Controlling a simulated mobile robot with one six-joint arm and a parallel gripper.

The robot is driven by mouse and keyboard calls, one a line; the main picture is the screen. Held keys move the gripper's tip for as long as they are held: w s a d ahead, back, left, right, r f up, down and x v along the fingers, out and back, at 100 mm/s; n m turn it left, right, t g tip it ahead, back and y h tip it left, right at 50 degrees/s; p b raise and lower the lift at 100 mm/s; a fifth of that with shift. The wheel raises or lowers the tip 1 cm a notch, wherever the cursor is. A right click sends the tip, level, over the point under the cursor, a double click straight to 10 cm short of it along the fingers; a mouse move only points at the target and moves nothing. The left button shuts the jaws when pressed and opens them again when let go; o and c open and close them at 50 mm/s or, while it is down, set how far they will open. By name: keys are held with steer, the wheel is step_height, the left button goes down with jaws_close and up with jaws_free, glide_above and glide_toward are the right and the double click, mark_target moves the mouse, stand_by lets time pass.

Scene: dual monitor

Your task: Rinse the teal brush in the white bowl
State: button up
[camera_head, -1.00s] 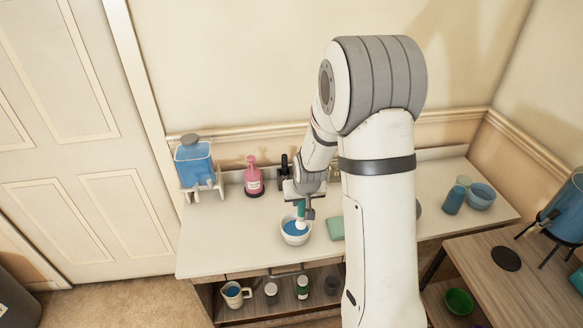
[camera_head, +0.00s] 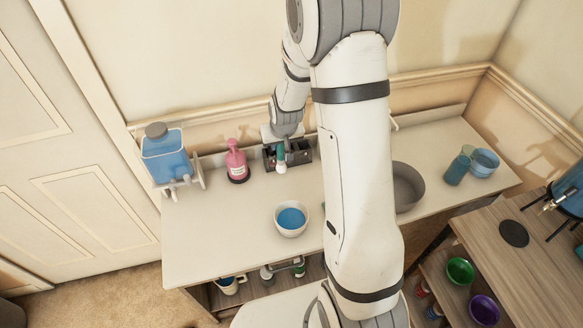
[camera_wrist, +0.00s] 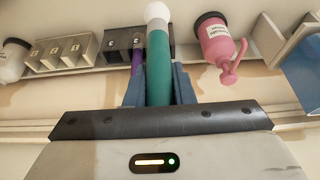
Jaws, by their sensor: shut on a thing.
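The white bowl (camera_head: 290,233) stands on the counter with blue liquid in it. The teal brush (camera_head: 281,154) hangs with its white tip down, behind the bowl and apart from it. My gripper (camera_wrist: 158,88) is shut on the teal brush (camera_wrist: 159,65) in the wrist view, with a blue finger on each side of the handle. In the head view the brush overlaps the dark holder (camera_head: 302,150) at the back of the counter; I cannot tell its exact height there. The wrist view shows the holder (camera_wrist: 115,42) with a purple handle (camera_wrist: 137,60) in it.
A pink bottle (camera_head: 236,162) stands left of the holder, and a blue dispenser (camera_head: 165,158) is further left. A grey basin (camera_head: 408,187) and a blue cup (camera_head: 485,161) are on the right. My arm hides the counter's middle. The counter's front left is clear.

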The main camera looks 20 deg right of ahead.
steer(key=shift+s+f+m+b, duration=0.3)
steer(key=shift+s+m+b, duration=0.1)
steer(key=shift+s+b, duration=0.15)
steer(key=s+d+f+m+g+b, duration=0.1)
steer(key=s+d+m+g+b, duration=0.1)
steer(key=s+m+g+b, duration=0.5)
step_height(320, 180, down, 11)
steer(key=s+n+t+b, duration=0.1)
steer(key=t+b, duration=0.2)
steer(key=b, duration=0.3)
steer(key=shift+s+a+r+h, duration=0.15)
steer(key=shift+s+a+h, duration=0.1)
steer(key=shift+h, duration=0.05)
steer(key=shift+w, duration=0.15)
